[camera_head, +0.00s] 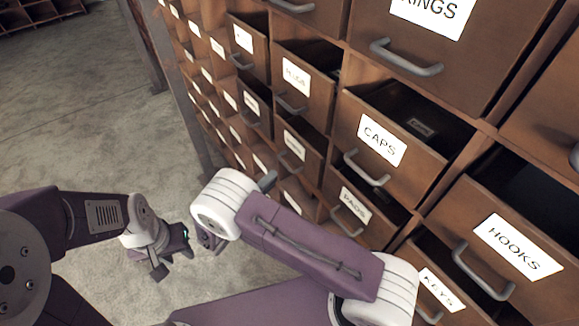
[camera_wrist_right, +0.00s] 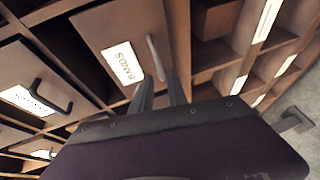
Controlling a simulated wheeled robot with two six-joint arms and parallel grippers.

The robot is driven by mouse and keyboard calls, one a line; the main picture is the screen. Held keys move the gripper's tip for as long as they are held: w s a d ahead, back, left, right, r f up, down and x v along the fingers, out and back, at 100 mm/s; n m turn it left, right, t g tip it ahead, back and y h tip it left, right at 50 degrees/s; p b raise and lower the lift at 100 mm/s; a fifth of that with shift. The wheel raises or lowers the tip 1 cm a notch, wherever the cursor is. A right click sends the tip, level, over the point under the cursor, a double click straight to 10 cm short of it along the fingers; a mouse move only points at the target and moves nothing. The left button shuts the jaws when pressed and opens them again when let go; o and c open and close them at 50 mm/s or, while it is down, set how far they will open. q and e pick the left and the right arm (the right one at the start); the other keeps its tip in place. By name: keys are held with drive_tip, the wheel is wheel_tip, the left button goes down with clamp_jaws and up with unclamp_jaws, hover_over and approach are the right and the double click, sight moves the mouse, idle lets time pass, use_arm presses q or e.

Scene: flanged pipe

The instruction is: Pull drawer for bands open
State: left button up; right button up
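The drawer for bands shows in the right wrist view as a brown front with a white label (camera_wrist_right: 124,63) that reads BANDS, tilted in the picture. Its grey bar handle (camera_wrist_right: 154,57) stands beside the label. My right gripper (camera_wrist_right: 160,78) is at this handle, its two dark fingers apart with the handle's near end between their tips. I cannot tell whether they touch it. My left gripper (camera_head: 172,254) is open and empty above the floor, away from the cabinet.
The wooden cabinet holds many labelled drawers, several pulled out, among them CAPS (camera_head: 380,140), HOOKS (camera_head: 517,247) and KEYS (camera_head: 440,288). Their fronts and handles jut out near my right arm. The grey floor (camera_head: 75,130) at left is clear.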

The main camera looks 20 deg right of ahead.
sight(285, 163)
drive_tip(key=p+x, duration=0.1)
drive_tip(key=x, duration=0.8)
drive_tip(key=shift+d, duration=0.15)
drive_tip(key=shift+c, duration=0.3)
clamp_jaws()
idle(0.8)
